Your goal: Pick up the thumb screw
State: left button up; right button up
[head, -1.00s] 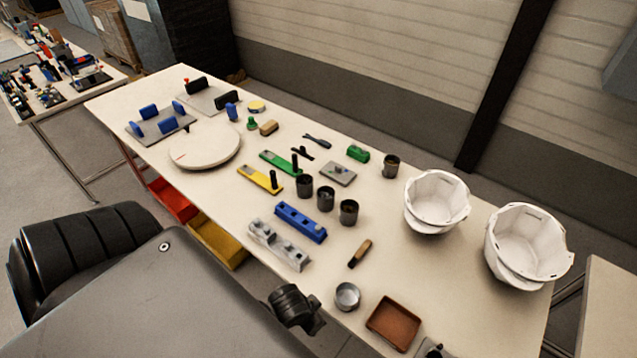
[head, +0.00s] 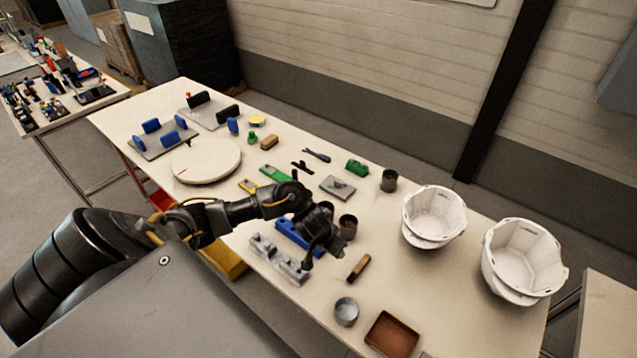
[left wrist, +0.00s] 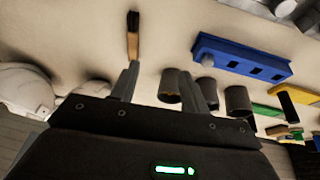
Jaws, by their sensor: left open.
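My left gripper (head: 330,246) is over the near middle of the table, above the blue block and the dark cups. In the left wrist view its two fingers (left wrist: 162,78) are apart with nothing held between them. I cannot make out the thumb screw for certain. A small green knob-like piece (head: 252,137) stands at the far side of the table, beside a tan block, and may be it. My left gripper is well apart from that piece. My arm hides part of the yellow and green strips and some of the cups. My right gripper is not in view.
A blue block (left wrist: 240,60) and several dark cups (left wrist: 171,84) lie near the left gripper. A wooden-handled tool (head: 358,268), a metal cup (head: 346,311) and a brown tray (head: 392,334) are nearer. White helmet shells (head: 434,216) stand right, with bare tabletop around them.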

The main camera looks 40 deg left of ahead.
pick_arm(q)
jog(key=a+r+n+g+y, duration=0.1)
jog(key=a+r+n, duration=0.15)
jog(key=a, duration=0.55)
jog(key=b+x, duration=0.1)
jog(key=x, duration=0.4)
jog(key=shift+r+b, duration=0.1)
jog(key=shift+b, duration=0.25)
jog(key=shift+b+x, duration=0.5)
jog(key=shift+x, duration=2.05)
jog(key=shift+f, duration=0.35)
grip_shut()
jog(key=shift+r, duration=0.1)
